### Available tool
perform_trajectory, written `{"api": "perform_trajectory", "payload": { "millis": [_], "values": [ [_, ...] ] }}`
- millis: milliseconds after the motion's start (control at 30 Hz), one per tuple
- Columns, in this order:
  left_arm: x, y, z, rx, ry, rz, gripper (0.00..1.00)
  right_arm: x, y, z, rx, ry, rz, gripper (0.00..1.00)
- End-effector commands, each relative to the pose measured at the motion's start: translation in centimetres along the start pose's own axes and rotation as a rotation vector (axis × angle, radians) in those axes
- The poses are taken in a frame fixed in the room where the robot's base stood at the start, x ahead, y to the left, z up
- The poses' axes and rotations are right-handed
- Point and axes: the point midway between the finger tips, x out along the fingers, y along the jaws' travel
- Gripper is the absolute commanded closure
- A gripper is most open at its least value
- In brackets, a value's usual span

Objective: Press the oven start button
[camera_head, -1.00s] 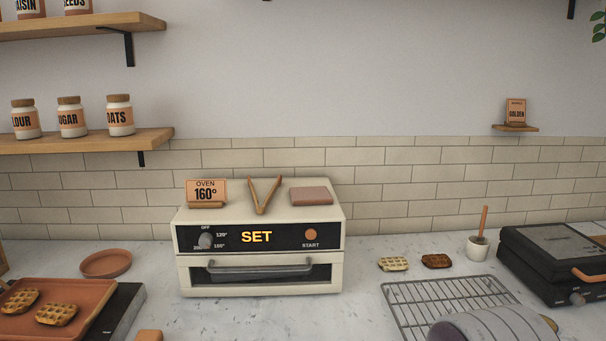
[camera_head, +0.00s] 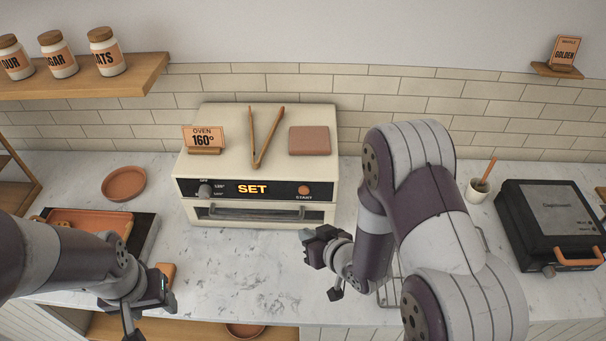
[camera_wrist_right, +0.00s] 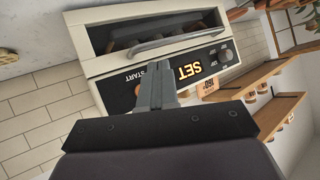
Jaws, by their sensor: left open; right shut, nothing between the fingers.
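The cream oven (camera_head: 262,140) stands at the back of the counter with its door shut. Its black panel shows a lit "SET" and a dial (camera_head: 204,191). The round orange start button (camera_head: 304,190) is at the panel's right end. My right gripper (camera_head: 311,243) is shut and empty, in front of and below the button in the head view. In the right wrist view the shut fingers (camera_wrist_right: 152,90) point at the panel by the word START and largely hide the button. I cannot tell whether they touch. My left gripper (camera_head: 150,312) is open above the counter's front left.
On the oven are a "160°" card (camera_head: 203,139), wooden tongs (camera_head: 263,140) and a pinkish block (camera_head: 309,140). A terracotta dish (camera_head: 124,183) and tray (camera_head: 72,218) lie left. A waffle iron (camera_head: 550,225) stands right. Counter before the oven is clear.

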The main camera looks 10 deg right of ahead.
Motion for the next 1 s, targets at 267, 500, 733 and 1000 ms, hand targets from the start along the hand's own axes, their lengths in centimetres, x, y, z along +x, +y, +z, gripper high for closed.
{"api": "perform_trajectory", "payload": {
  "millis": [267,500,733,1000],
  "values": [
    [0.0,0.0,0.0,0.0,0.001,0.0,0.43,-0.1,-0.2,-1.0,0.014,0.048,-0.011,1.0],
    [0.0,0.0,0.0,0.0,0.001,0.0,0.43,0.2,0.0,-1.2,0.013,0.048,-0.01,1.0],
    [-0.1,0.0,0.0,0.0,0.001,0.0,0.43,2.1,1.4,-2.7,0.013,0.048,-0.008,1.0],
    [0.1,0.0,0.0,0.0,0.001,0.0,0.43,4.7,3.3,-4.6,0.012,0.047,-0.01,1.0]
  ]
}}
